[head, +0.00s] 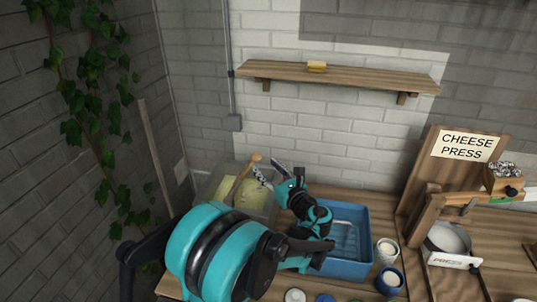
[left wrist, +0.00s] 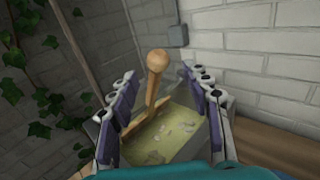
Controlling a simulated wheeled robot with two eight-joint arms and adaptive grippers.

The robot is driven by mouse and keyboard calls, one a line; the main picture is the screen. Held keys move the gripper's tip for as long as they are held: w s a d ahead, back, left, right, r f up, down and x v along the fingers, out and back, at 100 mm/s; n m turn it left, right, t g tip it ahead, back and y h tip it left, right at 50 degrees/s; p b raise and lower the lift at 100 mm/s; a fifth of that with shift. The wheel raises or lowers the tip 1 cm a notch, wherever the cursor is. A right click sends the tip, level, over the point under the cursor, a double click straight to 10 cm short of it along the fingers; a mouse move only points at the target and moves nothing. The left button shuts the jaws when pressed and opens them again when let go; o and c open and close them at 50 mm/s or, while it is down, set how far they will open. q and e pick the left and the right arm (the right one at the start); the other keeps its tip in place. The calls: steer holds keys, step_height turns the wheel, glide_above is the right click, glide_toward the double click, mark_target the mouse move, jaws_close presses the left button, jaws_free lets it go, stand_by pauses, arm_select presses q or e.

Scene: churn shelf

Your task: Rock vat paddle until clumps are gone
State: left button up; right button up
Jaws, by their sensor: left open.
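The vat (head: 262,205) is a clear-walled box at the back left of the bench, holding yellowish liquid. In the left wrist view pale clumps (left wrist: 165,130) float in the liquid (left wrist: 188,148). The wooden paddle (head: 243,176) leans in the vat with its round knob (head: 256,157) up; the paddle also shows in the left wrist view (left wrist: 152,92). My left gripper (head: 269,172) is at the vat's right side, close to the knob. In the left wrist view its fingers (left wrist: 160,98) are open, with the paddle between them in the picture; contact cannot be told. My right gripper is not in view.
A blue basin (head: 367,238) stands right of the vat, partly behind my left arm. White-filled cups (head: 387,250) stand beside it. A wooden cheese press (head: 423,205) is at the right.

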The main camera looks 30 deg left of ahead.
mark_target(258, 161)
arm_select(q)
steer(key=b+x, duration=0.1)
steer(key=x, duration=0.6)
steer(key=shift+s, duration=0.1)
jaws_close()
